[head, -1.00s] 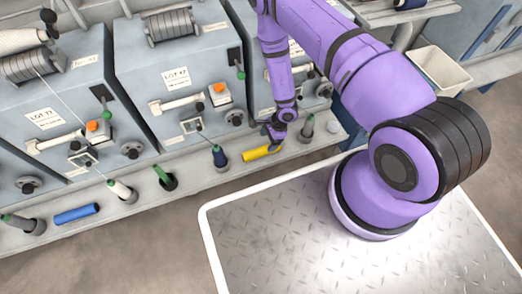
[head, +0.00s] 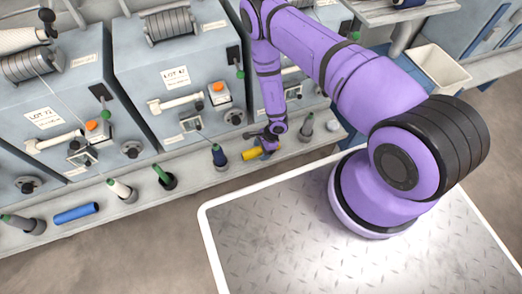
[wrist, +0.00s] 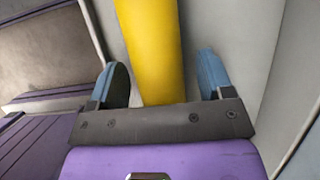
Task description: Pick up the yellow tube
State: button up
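The yellow tube (head: 252,154) lies on its side on the grey ledge in front of the machines. In the wrist view the yellow tube (wrist: 154,50) runs from the top edge down between the two blue fingers. My gripper (head: 266,146) is over the right part of the tube and hides some of it. In the wrist view my gripper (wrist: 164,82) is open, one finger on each side of the tube, with a gap on the right and a smaller one on the left.
A dark blue spool on a peg (head: 219,156) stands just left of the tube, and a grey peg (head: 306,125) stands to the right. A blue tube (head: 76,213) lies farther left on the ledge. Machine fronts (head: 180,80) rise behind.

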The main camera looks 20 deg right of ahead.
jog(key=c, duration=0.9)
jog(key=shift+o, duration=0.2)
jog(key=shift+r, duration=0.15)
